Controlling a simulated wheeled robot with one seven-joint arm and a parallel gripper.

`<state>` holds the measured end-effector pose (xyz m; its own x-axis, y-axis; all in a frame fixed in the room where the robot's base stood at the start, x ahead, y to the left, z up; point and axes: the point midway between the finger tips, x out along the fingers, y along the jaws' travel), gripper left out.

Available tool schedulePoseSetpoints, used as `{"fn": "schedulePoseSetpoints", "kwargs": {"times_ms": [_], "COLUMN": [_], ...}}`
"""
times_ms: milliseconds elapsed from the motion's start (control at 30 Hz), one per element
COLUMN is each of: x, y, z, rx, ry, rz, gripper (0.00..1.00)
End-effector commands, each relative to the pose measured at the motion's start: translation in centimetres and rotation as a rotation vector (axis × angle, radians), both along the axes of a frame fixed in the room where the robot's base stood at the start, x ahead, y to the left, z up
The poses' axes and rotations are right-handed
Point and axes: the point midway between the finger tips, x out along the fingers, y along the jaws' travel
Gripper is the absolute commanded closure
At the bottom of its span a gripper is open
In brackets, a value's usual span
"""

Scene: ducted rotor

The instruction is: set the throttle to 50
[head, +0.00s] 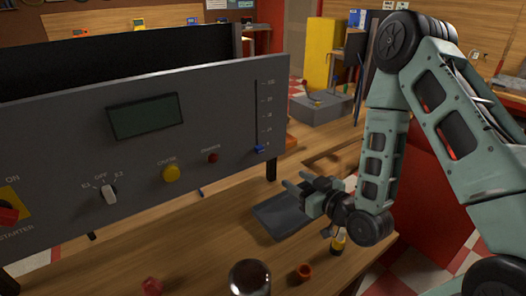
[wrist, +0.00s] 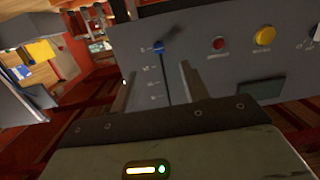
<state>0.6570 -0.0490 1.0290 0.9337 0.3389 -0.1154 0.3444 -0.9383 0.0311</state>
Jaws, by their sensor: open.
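The throttle is a vertical slider on the right end of the grey control panel (head: 60,150). Its blue knob (head: 260,149) sits at the bottom of the slot, at the lowest mark; the small scale numbers are hard to read. The wrist view is turned over, so the blue knob (wrist: 158,47) shows at the top of the slot there. My gripper (head: 297,181) is open and empty, in front of the panel, lower and to the right of the knob. In the wrist view my gripper's fingers (wrist: 155,82) stand on either side of the slot, apart from the knob.
The panel also carries a dark display (head: 146,116), a yellow button (head: 171,173), a small red button (head: 213,157) and a rotary switch (head: 109,193).

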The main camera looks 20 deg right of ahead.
Motion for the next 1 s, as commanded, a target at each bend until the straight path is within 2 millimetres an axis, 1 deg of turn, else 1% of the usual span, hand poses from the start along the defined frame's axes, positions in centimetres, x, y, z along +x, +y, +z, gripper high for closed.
{"fn": "schedulePoseSetpoints", "kwargs": {"times_ms": [133, 267, 367, 600, 1000], "x": [-0.6, -0.5, 0.1, 2.3, 4.4], "y": [-0.3, -0.3, -0.1, 0.6, 1.2], "z": [0.4, 0.5, 0.3, 0.1, 0.1], "rx": [0.055, 0.068, 0.068, 0.067, 0.066], "ry": [-0.077, -0.101, -0.105, -0.107, -0.106], "rz": [-0.028, -0.036, -0.036, -0.035, -0.035], "gripper": [0.55, 0.55, 0.55, 0.55, 0.55]}}
